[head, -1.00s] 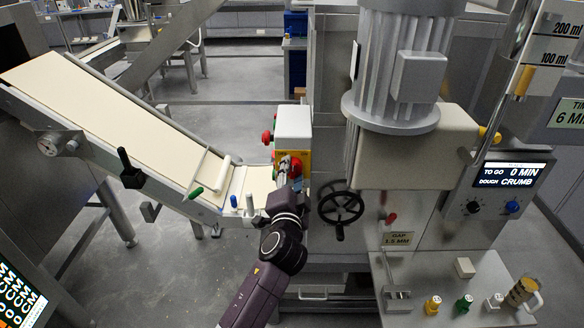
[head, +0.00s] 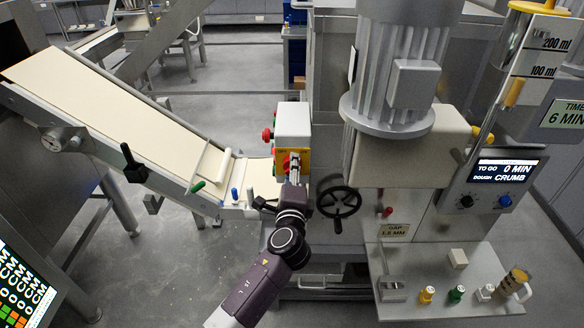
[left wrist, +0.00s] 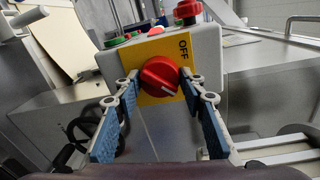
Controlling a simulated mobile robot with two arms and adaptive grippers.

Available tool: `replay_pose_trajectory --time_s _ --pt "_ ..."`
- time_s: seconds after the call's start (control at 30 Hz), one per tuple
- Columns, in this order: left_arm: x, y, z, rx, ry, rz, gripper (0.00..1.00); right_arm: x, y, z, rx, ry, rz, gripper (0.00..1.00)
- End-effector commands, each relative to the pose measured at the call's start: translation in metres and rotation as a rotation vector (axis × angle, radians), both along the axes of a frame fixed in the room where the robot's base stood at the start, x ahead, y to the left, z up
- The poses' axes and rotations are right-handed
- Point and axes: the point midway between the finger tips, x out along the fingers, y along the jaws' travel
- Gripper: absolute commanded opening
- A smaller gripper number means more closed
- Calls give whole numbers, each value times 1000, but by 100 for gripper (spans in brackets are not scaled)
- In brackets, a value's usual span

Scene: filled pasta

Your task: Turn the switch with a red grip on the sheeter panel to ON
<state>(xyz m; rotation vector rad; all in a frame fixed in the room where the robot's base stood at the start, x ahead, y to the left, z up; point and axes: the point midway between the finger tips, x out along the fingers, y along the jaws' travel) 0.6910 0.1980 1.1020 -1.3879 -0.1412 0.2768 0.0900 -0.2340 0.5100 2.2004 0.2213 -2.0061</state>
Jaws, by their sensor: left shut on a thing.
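The switch with the red grip (left wrist: 160,76) sits on a yellow plate on the front of the grey-white sheeter panel (left wrist: 207,48). In the head view the panel (head: 292,119) stands at the belt's right end. My left gripper (head: 294,170) reaches up to it from below. In the left wrist view my left gripper (left wrist: 160,84) has one blue-padded finger on each side of the red grip and is shut on it. My right gripper is not in view.
A black handwheel (head: 338,202) is close to the right of my left wrist. The sloped belt (head: 110,112) lies left, the motor housing (head: 390,75) right.

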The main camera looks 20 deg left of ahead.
Motion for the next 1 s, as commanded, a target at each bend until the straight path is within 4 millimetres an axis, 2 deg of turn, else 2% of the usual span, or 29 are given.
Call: replay_pose_trajectory --time_s 0.57,0.6,0.73,1.0 --pt "0 0 0 31 9 -1 13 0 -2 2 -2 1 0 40" --pt "0 0 0 31 9 -1 41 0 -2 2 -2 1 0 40" --pt "0 0 0 30 8 -1 55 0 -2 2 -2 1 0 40" --pt "0 0 0 29 8 0 55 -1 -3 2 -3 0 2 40"
